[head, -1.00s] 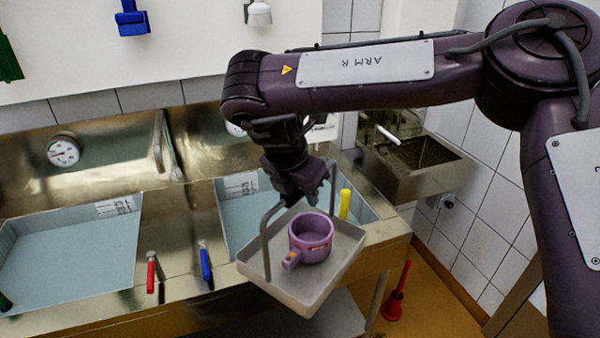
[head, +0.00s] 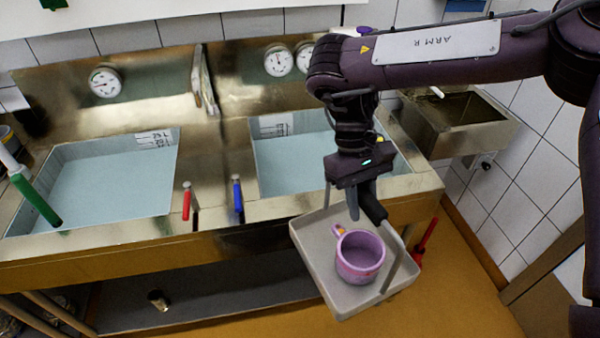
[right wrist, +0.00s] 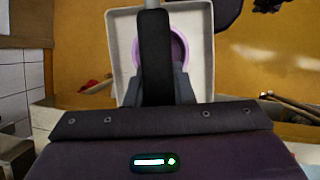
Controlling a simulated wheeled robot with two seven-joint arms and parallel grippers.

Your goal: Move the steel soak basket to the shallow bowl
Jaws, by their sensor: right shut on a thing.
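The steel soak basket (head: 318,246) is a shallow grey tray with a tall handle. It hangs tilted in front of the sink unit's front edge, above the floor. A purple mug-shaped vessel (head: 360,262) sits in it. My right gripper (head: 368,203) is shut on the top of the handle; the right wrist view shows the basket (right wrist: 201,60) beyond the fingers. Two basins of pale water, left (head: 110,190) and right (head: 292,165), are set in the sink unit. I cannot tell which is the shallow bowl. My left gripper is out of view.
A red-handled tap (head: 187,203) and a blue-handled one (head: 238,197) stand at the sink's front edge. A green-handled tool (head: 38,202) is at the left. A small steel basin (head: 455,125) is on the right wall. A lower shelf (head: 200,295) and open floor lie below.

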